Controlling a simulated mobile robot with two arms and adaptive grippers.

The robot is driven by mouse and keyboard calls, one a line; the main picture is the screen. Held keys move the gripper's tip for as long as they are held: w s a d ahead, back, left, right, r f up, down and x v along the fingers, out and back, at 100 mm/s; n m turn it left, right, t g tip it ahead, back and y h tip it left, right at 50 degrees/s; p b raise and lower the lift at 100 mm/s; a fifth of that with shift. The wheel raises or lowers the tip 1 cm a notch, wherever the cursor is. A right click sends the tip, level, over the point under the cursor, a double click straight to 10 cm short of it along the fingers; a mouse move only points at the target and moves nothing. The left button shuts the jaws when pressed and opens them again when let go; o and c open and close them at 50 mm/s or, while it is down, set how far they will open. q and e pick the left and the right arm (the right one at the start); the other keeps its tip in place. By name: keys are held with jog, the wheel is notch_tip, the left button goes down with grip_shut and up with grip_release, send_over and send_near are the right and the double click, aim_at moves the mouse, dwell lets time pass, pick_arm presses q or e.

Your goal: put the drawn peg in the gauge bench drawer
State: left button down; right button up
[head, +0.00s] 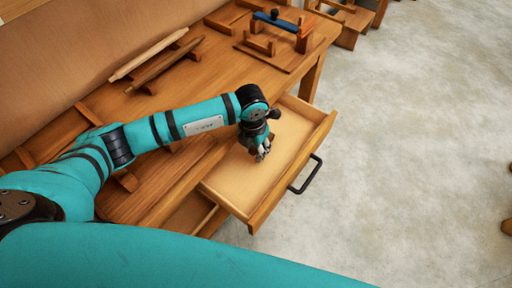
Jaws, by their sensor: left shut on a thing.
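The gauge bench (218,68) is a wooden bench along the wall. Its drawer (293,145) is pulled open, with a pale, bare floor and a black handle on the front. My left gripper (262,155) points down over the open drawer, near its inner side by the bench edge. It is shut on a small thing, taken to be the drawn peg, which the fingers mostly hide. Whether that thing touches the drawer floor I cannot tell. My right gripper is not in view.
Long wooden pieces (150,53) rest on supports at the back of the bench. A wooden fixture with a blue bar (276,22) stands at its far end. Wooden furniture (352,20) stands beyond.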

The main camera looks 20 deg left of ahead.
pick_arm(q)
jog(key=c, duration=0.9)
grip_release()
jog(key=shift+c, duration=0.2)
jog(key=shift+r, duration=0.1)
